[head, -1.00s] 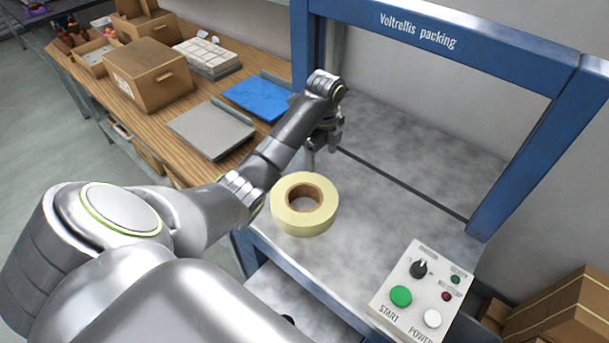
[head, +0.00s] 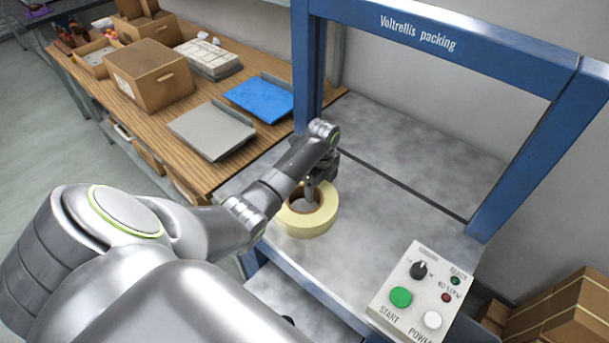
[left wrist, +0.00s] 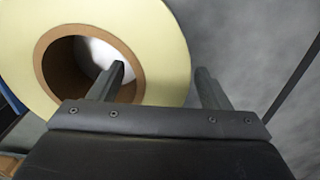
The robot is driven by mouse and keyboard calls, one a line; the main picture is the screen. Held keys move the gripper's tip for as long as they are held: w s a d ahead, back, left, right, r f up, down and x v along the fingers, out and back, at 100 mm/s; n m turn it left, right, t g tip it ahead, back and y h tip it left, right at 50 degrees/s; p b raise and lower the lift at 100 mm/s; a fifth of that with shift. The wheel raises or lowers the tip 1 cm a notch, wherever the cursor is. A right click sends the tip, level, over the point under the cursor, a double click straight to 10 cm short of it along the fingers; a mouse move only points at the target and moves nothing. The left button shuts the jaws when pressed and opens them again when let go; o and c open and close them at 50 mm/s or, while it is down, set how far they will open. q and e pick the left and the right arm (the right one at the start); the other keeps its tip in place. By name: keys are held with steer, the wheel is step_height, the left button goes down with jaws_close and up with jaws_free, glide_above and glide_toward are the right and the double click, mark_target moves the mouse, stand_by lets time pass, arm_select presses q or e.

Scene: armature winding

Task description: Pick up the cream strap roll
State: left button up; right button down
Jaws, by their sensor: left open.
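The cream strap roll (head: 312,226) lies flat on the grey top of the packing machine, with a brown cardboard core around an open centre. My left gripper (head: 318,190) is open at the roll's far side and partly covers it in the head view. In the left wrist view the roll (left wrist: 170,55) fills the upper left. There my left gripper's (left wrist: 162,82) one finger shows over the core hole and the other just outside the outer edge, so the ring wall lies between them. I cannot tell how deep the fingers reach. My right gripper is not in view.
The machine's blue frame (head: 540,150) rises behind and to the right. A control box (head: 418,290) with buttons stands at the front right. A wooden bench (head: 205,175) at the left holds boxes, a grey tray (head: 190,128) and a blue tray (head: 270,98). The machine top right of the roll is clear.

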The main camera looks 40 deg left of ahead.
arm_select(q)
jaws_close()
steer(key=shift+w, duration=0.15)
stand_by(0.5)
steer(key=shift+r, duration=0.2)
